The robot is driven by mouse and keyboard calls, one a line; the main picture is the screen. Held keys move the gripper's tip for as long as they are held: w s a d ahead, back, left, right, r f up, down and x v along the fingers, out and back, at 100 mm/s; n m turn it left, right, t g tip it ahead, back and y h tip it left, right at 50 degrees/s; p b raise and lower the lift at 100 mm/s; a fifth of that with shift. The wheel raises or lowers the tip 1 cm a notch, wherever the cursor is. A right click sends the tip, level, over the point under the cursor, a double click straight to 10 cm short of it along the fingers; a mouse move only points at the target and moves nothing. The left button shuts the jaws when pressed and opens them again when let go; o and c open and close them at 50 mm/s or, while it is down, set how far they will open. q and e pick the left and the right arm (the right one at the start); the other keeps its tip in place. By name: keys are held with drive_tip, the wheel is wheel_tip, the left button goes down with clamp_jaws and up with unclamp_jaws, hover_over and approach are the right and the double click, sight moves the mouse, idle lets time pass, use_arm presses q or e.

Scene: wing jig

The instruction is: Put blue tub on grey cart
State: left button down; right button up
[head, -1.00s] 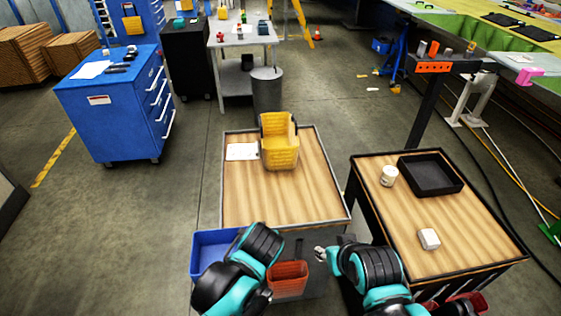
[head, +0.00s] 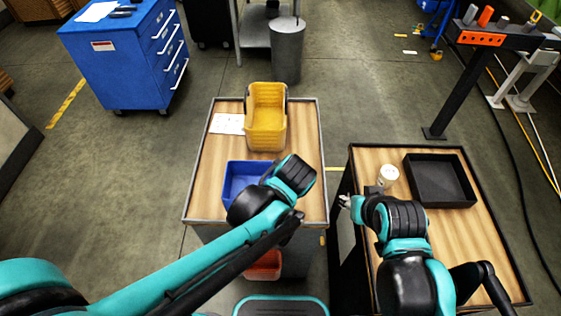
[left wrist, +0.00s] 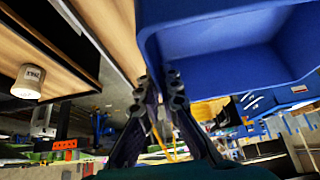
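The blue tub (head: 240,178) is over the near left part of the left cart, which has a wooden top and grey frame (head: 205,165). My left wrist covers the tub's right side. In the left wrist view the tub (left wrist: 225,55) fills the top right, and my left gripper (left wrist: 164,85) has its fingertips close together on its rim. I cannot tell whether the tub's base touches the cart top. My right gripper (head: 348,203) is above the gap between the carts, near the right cart's left edge; its fingers are too small to read.
A yellow bin (head: 266,120) and a white sheet (head: 228,124) sit on the far part of the grey cart. The right cart (head: 480,240) holds a black tray (head: 440,182) and a white cup (head: 388,175). A red-orange bin (head: 263,266) is below the grey cart's near edge.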

use_arm(q)
drive_tip(key=shift+w+a+r+b+x, duration=0.25)
drive_tip(key=shift+b+x, duration=0.45)
drive_tip(key=shift+x, duration=1.4)
drive_tip(key=shift+w+a+r+b+x, duration=0.15)
drive_tip(key=shift+w+b+x, duration=0.4)
drive_tip(key=shift+x, duration=1.55)
drive_tip(key=shift+w+a+r+b+x, duration=0.15)
drive_tip(key=shift+b+x, duration=0.75)
drive_tip(key=shift+x, duration=1.2)
drive_tip(key=shift+s+r, duration=0.1)
drive_tip(key=c, duration=1.7)
unclamp_jaws()
